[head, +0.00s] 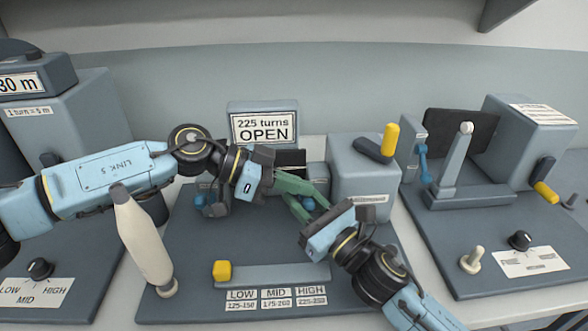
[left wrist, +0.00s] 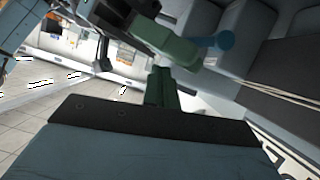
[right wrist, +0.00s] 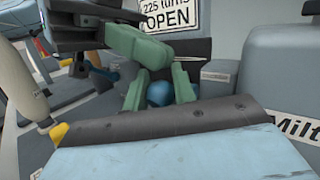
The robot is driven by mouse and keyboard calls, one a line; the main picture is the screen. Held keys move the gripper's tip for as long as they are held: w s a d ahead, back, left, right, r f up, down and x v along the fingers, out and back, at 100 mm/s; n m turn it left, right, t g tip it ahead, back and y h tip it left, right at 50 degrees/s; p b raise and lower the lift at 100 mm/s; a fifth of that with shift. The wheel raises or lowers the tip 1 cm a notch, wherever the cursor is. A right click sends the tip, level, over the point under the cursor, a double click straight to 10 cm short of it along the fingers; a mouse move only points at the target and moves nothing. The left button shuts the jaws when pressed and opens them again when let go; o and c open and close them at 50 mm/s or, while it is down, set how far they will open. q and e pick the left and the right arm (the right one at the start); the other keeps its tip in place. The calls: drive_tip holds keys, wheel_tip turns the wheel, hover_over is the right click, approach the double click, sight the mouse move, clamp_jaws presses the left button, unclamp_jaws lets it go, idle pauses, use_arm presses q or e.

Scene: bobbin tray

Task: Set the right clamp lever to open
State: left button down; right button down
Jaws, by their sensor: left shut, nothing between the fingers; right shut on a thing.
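The right clamp lever's blue knob (head: 308,203) sits in front of the small clamp block at the back of the middle station. My right gripper (head: 307,207) is shut on this knob; the right wrist view shows the blue knob (right wrist: 159,94) between its green fingers. My left gripper (head: 318,196) is shut and empty, its green fingers reaching across just above and beside the right fingers. A blue knob (left wrist: 225,40) also shows by the right fingers in the left wrist view. The lever's arm is mostly hidden. A sign (head: 264,127) reads "225 turns OPEN".
Another blue knob (head: 205,200) is at the left clamp. A cream handle (head: 145,245) leans at the left front. A slider with a yellow knob (head: 222,271) lies in front. A grey housing (head: 362,170) with a yellow-tipped lever (head: 390,140) stands close at right. The two grippers crowd each other.

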use_arm(q)
drive_tip(key=shift+f, duration=0.25)
use_arm(e)
drive_tip(key=shift+s+f, duration=0.1)
drive_tip(key=shift+f, duration=0.2)
